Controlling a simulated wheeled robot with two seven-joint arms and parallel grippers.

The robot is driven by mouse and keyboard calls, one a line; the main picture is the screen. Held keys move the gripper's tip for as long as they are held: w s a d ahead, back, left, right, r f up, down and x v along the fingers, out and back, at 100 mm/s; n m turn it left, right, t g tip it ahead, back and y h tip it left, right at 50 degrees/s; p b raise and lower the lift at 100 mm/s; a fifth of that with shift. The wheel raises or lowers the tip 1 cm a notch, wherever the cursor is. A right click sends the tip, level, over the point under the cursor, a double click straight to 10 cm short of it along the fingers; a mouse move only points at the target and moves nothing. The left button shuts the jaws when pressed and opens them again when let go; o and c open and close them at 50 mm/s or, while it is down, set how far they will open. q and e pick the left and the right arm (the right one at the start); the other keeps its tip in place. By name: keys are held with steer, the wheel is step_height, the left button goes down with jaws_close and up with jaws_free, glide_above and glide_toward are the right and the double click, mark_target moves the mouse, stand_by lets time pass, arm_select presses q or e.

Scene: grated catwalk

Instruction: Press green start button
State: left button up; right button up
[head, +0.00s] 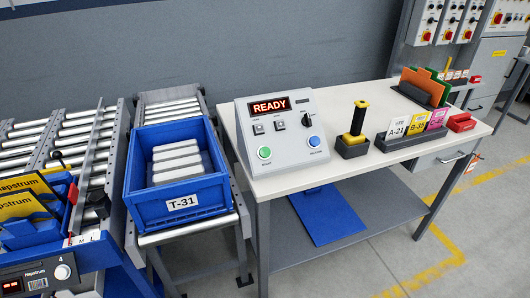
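A green button (264,153) sits at the lower left of the front face of a grey control box (285,155). The box stands at the left end of a white-topped table (350,172). Its red display (271,106) reads READY. A blue button (314,141) is at the lower right of the same face, with a black knob (306,119) above it. Small switches lie between the display and the buttons. Nothing covers the green button. Neither of my grippers shows in the head view.
A blue crate (180,213) marked T-31 holds grey blocks on a roller conveyor left of the table. A black-and-yellow handled tool (356,125) in a holder and a card rack (412,138) stand right of the box. Clear tabletop lies along the front edge.

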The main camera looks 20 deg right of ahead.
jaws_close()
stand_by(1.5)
